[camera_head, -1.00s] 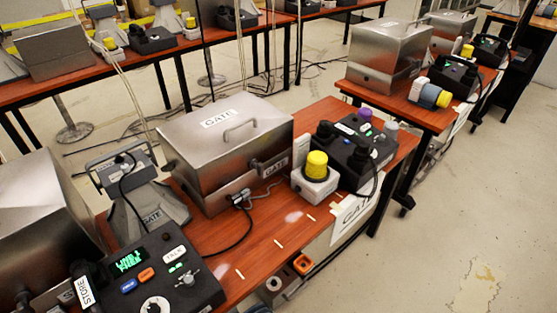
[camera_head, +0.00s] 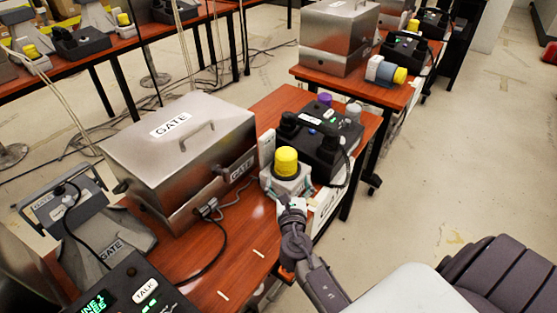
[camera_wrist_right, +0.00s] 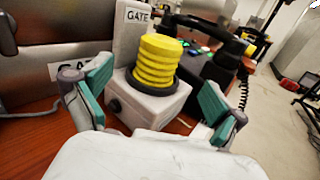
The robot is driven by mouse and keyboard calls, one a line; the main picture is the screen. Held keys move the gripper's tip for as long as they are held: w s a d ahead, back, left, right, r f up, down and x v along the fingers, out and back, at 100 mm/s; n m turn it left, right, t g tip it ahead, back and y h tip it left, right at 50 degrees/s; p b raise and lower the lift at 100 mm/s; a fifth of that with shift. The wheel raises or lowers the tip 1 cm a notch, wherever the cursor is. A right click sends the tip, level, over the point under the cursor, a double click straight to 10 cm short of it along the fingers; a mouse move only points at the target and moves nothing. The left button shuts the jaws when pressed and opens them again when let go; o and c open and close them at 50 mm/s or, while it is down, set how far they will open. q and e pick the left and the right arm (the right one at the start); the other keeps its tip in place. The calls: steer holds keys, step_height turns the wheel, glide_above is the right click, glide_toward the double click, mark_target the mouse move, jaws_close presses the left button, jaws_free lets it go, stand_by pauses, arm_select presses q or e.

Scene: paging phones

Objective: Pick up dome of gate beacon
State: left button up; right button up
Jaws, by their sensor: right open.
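The gate beacon has a yellow ribbed dome (camera_head: 286,161) on a white box base (camera_head: 284,184), near the front edge of the table beside the steel GATE box. In the right wrist view the dome (camera_wrist_right: 156,62) stands upright on its base (camera_wrist_right: 150,103), with a GATE plate (camera_wrist_right: 133,28) behind it. My right gripper (camera_head: 291,196) is at the near side of the beacon. In the right wrist view my right gripper (camera_wrist_right: 150,100) is open, its teal-padded fingers apart on either side of the base, below the dome. My left gripper is out of view.
The steel GATE box (camera_head: 187,160) stands left of the beacon. A cable lies on the table. Another table (camera_head: 398,93) holds a second yellow-domed beacon.

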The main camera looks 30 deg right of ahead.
mark_target(286, 157)
steer(key=x, duration=1)
steer(key=shift+w+d+f, duration=0.1)
steer(key=shift+f, duration=0.1)
steer(key=shift+r, duration=0.1)
steer(key=c, duration=1.3)
